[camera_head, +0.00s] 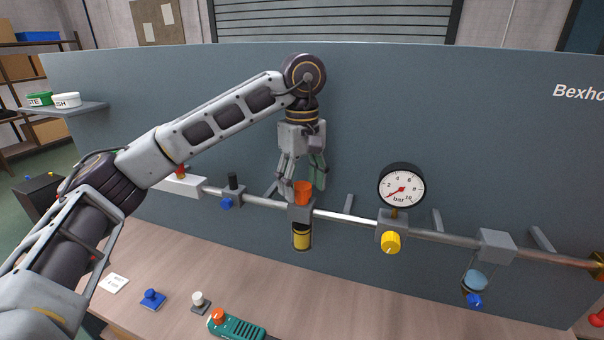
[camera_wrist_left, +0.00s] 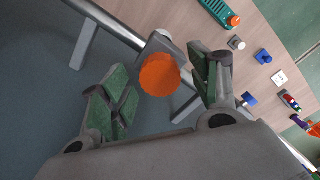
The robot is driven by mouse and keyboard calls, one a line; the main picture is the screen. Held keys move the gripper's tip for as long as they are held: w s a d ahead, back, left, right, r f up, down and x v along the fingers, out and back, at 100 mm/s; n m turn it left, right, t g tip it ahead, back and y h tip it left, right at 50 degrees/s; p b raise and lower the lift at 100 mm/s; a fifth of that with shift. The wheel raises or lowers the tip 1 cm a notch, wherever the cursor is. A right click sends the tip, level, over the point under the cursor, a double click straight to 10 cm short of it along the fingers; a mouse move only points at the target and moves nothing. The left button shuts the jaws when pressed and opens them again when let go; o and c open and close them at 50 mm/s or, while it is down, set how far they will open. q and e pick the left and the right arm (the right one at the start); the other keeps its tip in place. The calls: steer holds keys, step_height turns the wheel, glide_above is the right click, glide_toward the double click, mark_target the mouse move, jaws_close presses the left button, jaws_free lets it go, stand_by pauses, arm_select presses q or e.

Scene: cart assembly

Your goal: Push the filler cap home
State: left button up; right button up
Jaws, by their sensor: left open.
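The filler cap (camera_head: 303,193) is orange and sits on top of a grey block (camera_head: 300,212) on the pipe, above a small glass bowl of yellow liquid (camera_head: 302,236). How deep it sits I cannot tell. In the left wrist view the cap (camera_wrist_left: 159,75) shows round and end-on between the two fingers. My left gripper (camera_head: 302,181) points down over the cap, fingers spread, with green pads. In the left wrist view the gripper (camera_wrist_left: 163,90) is open and the fingers look apart from the cap. My right gripper is not in view.
The pipe (camera_head: 350,219) runs along a blue-grey panel (camera_head: 450,130). A valve with a blue knob (camera_head: 227,203) stands left of the cap. A pressure gauge (camera_head: 401,188) with a yellow knob (camera_head: 390,243) stands right. A green device (camera_head: 236,328) lies on the bench below.

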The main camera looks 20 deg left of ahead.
arm_select(q)
step_height(320, 180, up, 12)
stand_by(1.6)
stand_by(0.5)
step_height(320, 180, up, 9)
steer(key=p, duration=0.9)
steer(key=shift+r+p, duration=0.55)
steer(key=shift+r, duration=0.05)
